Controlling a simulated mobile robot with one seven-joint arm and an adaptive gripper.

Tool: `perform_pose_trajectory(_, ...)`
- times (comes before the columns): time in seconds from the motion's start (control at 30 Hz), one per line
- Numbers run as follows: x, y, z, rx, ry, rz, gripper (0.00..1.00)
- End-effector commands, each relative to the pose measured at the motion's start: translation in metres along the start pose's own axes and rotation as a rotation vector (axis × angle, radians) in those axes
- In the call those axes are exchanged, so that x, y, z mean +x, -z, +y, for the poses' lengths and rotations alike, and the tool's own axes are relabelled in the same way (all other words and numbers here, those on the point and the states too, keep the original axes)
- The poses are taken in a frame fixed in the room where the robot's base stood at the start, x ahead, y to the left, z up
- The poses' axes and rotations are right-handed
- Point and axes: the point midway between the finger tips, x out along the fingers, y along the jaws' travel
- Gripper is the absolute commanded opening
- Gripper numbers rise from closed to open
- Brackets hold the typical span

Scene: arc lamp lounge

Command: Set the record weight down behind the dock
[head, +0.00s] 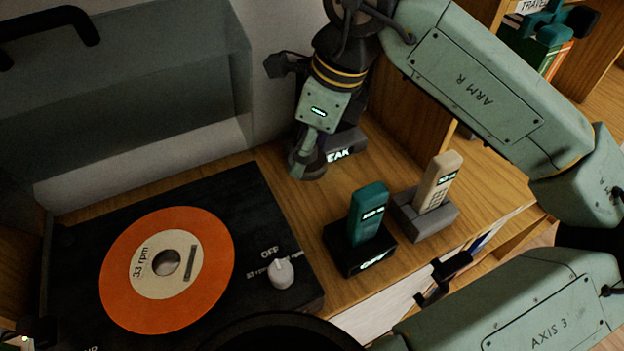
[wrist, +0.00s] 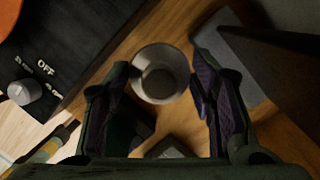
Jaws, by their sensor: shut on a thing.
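The record weight (wrist: 160,74) is a round, greyish metal piece with a hollow top, between the fingers of my gripper (wrist: 165,85) in the wrist view. In the head view my gripper (head: 306,158) points down and is shut on the weight (head: 307,165), which is partly hidden by the fingers. The weight is over or on the wood behind the black dock (head: 358,255) that holds a teal handset (head: 369,213). I cannot tell whether it touches the wood. A dark box (head: 343,143) with a partly hidden lit label ending "EAK" is close behind my gripper.
A turntable (head: 255,215) with an orange record (head: 207,285) is at left, its knob (head: 281,272) near the corner. A grey dock (head: 425,219) with a beige handset (head: 439,181) stands right of the black one. A wall is behind. Bare wood lies between turntable and docks.

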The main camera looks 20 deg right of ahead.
Motion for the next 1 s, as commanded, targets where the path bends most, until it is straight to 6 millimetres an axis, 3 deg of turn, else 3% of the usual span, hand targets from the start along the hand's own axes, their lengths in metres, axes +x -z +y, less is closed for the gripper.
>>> perform_pose_trajectory(0.2, 0.037, 0.010, 0.002, -0.002, -0.003, -0.001, 0.10)
perform_pose_trajectory(0.6, 0.081, 0.022, 0.001, -0.001, -0.001, -0.002, 0.10)
perform_pose_trajectory(1.0, 0.087, 0.024, 0.000, -0.002, 0.000, 0.000, 0.10)
